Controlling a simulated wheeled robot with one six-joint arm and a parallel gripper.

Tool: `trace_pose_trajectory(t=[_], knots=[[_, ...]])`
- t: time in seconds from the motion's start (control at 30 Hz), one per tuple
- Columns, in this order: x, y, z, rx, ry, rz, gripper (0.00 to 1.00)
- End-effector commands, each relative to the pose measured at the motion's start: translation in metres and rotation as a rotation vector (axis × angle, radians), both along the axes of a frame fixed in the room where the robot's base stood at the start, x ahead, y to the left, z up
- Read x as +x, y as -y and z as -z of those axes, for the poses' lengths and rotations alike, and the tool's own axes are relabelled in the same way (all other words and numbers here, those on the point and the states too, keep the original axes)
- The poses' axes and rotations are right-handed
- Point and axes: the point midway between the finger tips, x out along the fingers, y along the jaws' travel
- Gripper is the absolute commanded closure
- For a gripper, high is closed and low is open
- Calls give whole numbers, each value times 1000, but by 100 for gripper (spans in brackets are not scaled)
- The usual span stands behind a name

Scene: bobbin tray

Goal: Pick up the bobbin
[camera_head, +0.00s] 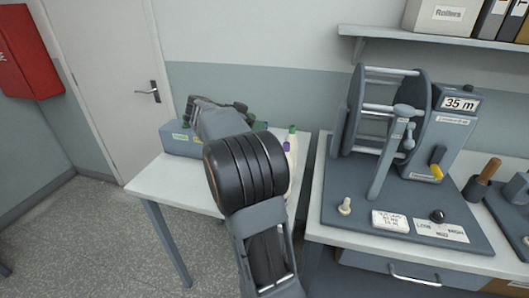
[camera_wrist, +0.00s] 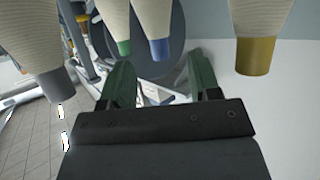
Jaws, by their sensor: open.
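In the wrist view, several cream cone-shaped bobbins show along the top of the picture, their coloured tips pointing down. One has a grey tip (camera_wrist: 55,85), one a green tip (camera_wrist: 124,47), one a blue tip (camera_wrist: 160,50) and one a gold tip (camera_wrist: 254,56). My gripper (camera_wrist: 163,85) is open, with two dark green fingers apart and no bobbin between them. The green-tipped and blue-tipped bobbins lie beyond the gap between the fingers. In the head view, pale bobbins (camera_head: 291,155) with green and purple tips show beside my arm, which hides most of that spot and my gripper.
A white table (camera_head: 150,187) carries a grey-blue box (camera_head: 180,142) at its back left. A winding machine marked "35 m" (camera_head: 440,135) stands on the bench at right. A shelf (camera_head: 430,37) with boxes hangs above it. Bare floor (camera_head: 85,235) lies at left.

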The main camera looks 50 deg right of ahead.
Motion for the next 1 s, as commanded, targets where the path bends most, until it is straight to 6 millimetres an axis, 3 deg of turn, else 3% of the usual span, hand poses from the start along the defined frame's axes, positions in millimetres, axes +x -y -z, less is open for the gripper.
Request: trace_pose_trajectory(t=[0.27, 0.6, 0.93, 1.0], knots=[[-5, 15, 7, -1, -1, 1, 43], [-16, 50, 25, -1, 1, 2, 43], [-17, 54, 27, -1, 1, 0, 43], [-17, 54, 27, -1, 1, 0, 50]])
